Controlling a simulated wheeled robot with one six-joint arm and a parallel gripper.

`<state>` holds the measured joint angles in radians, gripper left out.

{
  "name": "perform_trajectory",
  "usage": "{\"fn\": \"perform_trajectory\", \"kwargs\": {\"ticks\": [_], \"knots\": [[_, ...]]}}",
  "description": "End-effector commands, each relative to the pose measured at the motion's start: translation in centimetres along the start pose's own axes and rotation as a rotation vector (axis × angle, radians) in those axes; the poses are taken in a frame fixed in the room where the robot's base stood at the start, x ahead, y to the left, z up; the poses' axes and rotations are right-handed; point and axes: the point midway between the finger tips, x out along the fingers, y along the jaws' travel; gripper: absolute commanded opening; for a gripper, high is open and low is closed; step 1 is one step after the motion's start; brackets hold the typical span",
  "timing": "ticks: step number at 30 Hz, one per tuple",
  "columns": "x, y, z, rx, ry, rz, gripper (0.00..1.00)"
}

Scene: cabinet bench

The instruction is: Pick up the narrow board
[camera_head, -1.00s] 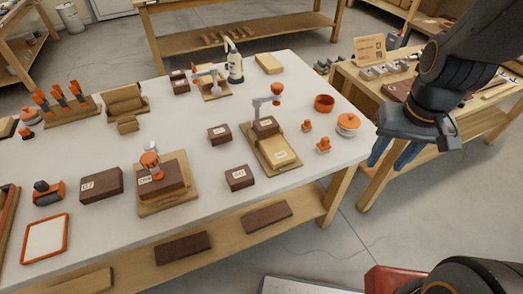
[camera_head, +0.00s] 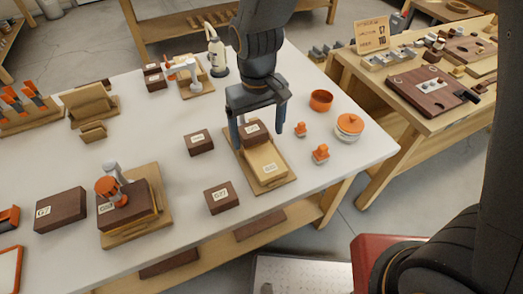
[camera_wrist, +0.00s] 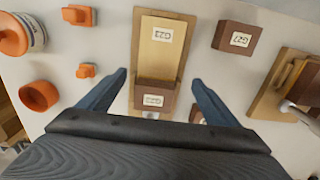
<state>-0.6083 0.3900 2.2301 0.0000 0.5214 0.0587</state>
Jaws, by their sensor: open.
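A narrow pale board (camera_head: 269,172) with a white label lies on a slightly wider wooden base (camera_head: 283,188) on the white bench. It also shows in the wrist view (camera_wrist: 161,50). A dark labelled block (camera_head: 250,138) sits at the board's far end, and in the wrist view (camera_wrist: 155,95) it lies at the end nearer my gripper. My gripper (camera_head: 258,141) is open and empty above this end, one finger on each side of the dark block. In the wrist view (camera_wrist: 160,78) the fingers straddle it with gaps. The clamp there is hidden by my gripper.
Dark blocks (camera_head: 199,142) (camera_head: 221,197) lie left of the base. Orange knobs (camera_head: 321,153), an orange bowl (camera_head: 321,100) and an orange-lidded pot (camera_head: 349,127) stand to the right. Another clamped block (camera_head: 128,207) stands at the left front. A side bench (camera_head: 420,130) is farther right.

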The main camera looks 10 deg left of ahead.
Motion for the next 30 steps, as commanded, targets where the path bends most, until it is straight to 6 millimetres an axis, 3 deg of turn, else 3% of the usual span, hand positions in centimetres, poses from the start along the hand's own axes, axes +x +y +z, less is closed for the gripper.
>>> {"fn": "perform_trajectory", "kwargs": {"ticks": [18,27,30], "knots": [[6.2,0.3,0.7,0.001,-0.002,0.000,0.84],[6.6,0.3,0.6,0.000,0.000,0.000,0.84],[6.5,0.3,0.6,0.000,0.000,0.000,0.69]]}}
